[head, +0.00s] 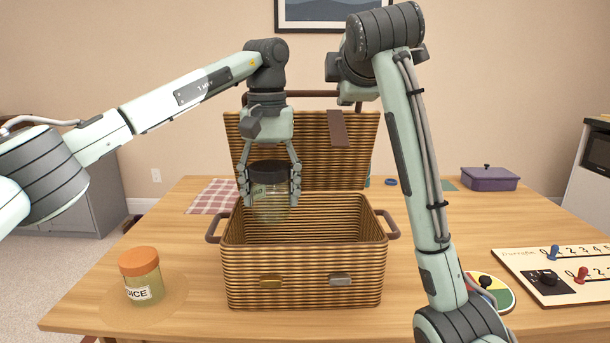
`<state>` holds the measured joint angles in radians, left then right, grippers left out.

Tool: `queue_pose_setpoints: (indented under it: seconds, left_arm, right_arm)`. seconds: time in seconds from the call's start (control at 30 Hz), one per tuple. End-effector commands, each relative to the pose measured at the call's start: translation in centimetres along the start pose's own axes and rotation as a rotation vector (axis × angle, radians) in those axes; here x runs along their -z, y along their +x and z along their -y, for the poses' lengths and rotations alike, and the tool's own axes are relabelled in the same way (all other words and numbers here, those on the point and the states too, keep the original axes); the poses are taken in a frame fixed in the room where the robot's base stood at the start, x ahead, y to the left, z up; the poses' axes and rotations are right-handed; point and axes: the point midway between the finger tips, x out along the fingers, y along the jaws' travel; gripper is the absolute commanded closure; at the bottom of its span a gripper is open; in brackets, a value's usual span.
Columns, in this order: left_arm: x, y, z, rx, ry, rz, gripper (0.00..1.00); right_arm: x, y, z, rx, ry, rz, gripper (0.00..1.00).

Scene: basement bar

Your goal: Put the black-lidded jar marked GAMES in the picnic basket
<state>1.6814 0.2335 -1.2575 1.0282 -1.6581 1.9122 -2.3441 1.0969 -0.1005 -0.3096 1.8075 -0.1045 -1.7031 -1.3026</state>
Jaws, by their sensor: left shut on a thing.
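The black-lidded jar (269,204) is glass, with a partly covered label on its side that I cannot read in full. My left gripper (269,187) is shut on it from above, its fingers on both sides. The jar hangs upright over the left part of the picnic basket's opening, in front of the raised lid. The picnic basket (303,283) is striped brown wicker, open, with handles on both sides and two clasps in front. Its floor is hidden by the front wall. My right arm rises at the right; its gripper fingers are not visible.
An orange-lidded jar (141,277) marked with letters like DICE stands left of the basket. A board with numbers and pegs (515,265) and a coloured disc (503,293) lie at the right. A purple lidded box (490,180) and a checked cloth (212,198) are farther back.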

Motion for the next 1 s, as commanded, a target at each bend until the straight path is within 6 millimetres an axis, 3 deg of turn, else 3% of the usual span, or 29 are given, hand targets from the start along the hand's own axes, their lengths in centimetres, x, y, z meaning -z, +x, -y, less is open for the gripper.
queue_pose_setpoints:
  seconds: [0.03,0.6,0.8,1.0]
  left_arm:
    - [-0.2,1.3,0.1,0.002,0.003,0.005,0.74]
    - [-0.3,12.6,0.0,0.000,0.002,0.004,0.74]
    - [-0.3,14.3,0.0,0.000,0.002,0.002,0.74]
    - [-0.3,14.5,0.0,0.000,0.002,0.002,0.74]
  right_arm:
    - [0.0,0.3,0.5,0.011,-0.001,0.000,1.00]
    - [0.0,0.2,0.4,0.011,-0.001,0.000,1.00]
    - [0.0,0.2,0.4,0.011,-0.001,0.000,1.00]
    - [0.0,0.2,0.4,0.011,-0.001,0.000,1.00]
